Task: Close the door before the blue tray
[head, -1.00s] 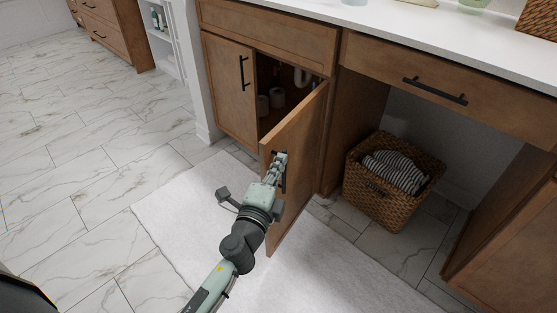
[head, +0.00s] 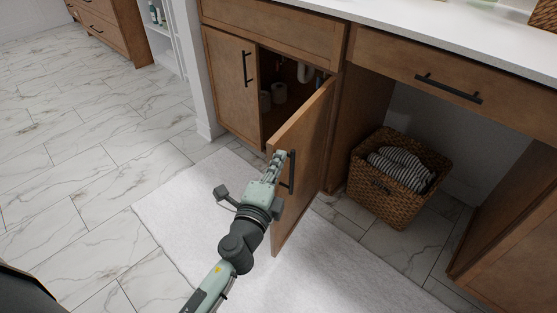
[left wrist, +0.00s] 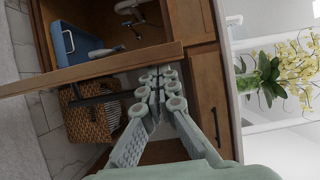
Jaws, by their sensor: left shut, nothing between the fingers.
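The cabinet door (head: 306,135) stands wide open, swung out from the wooden vanity, with a black bar handle (head: 291,172) on its outer face. My left gripper (head: 279,155) is shut and empty at the door's outer face, near its free edge and beside the handle. I cannot tell if it touches the door. In the left wrist view the fingertips (left wrist: 161,77) are close together just by the door's edge (left wrist: 95,71). The blue tray (left wrist: 66,44) shows inside the cabinet there; it is hidden in the head view. My right gripper is not in view.
The left cabinet door (head: 232,85) is shut. Paper rolls (head: 279,93) and a pipe are inside the open cabinet. A wicker basket (head: 400,205) with striped cloth stands right of the door. A white mat (head: 180,205) lies below; tiled floor at left is clear.

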